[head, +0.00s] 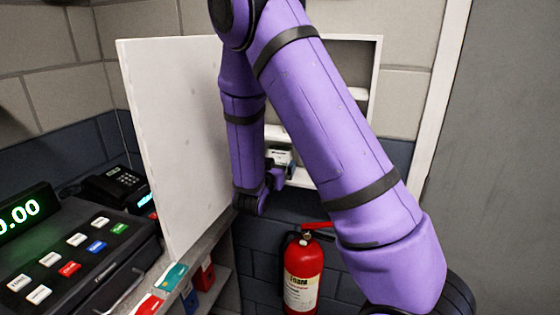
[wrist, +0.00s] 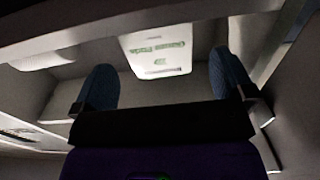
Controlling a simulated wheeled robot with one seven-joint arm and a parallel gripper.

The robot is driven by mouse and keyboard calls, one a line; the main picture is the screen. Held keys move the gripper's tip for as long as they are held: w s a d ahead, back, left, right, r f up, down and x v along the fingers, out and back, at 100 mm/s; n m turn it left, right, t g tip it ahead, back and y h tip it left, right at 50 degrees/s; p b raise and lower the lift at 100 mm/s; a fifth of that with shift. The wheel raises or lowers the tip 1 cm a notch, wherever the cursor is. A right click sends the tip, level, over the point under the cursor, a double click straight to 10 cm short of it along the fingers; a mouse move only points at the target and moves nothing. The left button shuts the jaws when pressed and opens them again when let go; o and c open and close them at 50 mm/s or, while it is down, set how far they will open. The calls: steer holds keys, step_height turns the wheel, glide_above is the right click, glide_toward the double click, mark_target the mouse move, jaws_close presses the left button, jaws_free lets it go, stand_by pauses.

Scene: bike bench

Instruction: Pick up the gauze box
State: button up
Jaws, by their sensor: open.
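The gauze box (wrist: 156,55) looks like a white box with green print, inside the white wall cabinet (head: 376,75). In the wrist view it lies between and beyond the two blue fingertips of my gripper (wrist: 161,62). My gripper is open, with a finger on each side of the box and a visible gap to each. In the head view a small pale box (head: 281,155) shows on a low shelf by my gripper (head: 275,180), partly hidden by my arm; I cannot tell for sure that it is the same box.
The cabinet's white door (head: 170,130) stands open at the left. A red fire extinguisher (head: 303,275) is below the cabinet. A cash register (head: 75,260) and a black phone (head: 115,187) are at the left. Cabinet walls and shelf edges close in around my gripper.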

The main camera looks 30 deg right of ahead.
mark_target(279, 159)
steer(key=x, duration=0.5)
steer(key=shift+s+r, duration=0.1)
steer(key=c, duration=0.9)
steer(key=shift+o, duration=0.2)
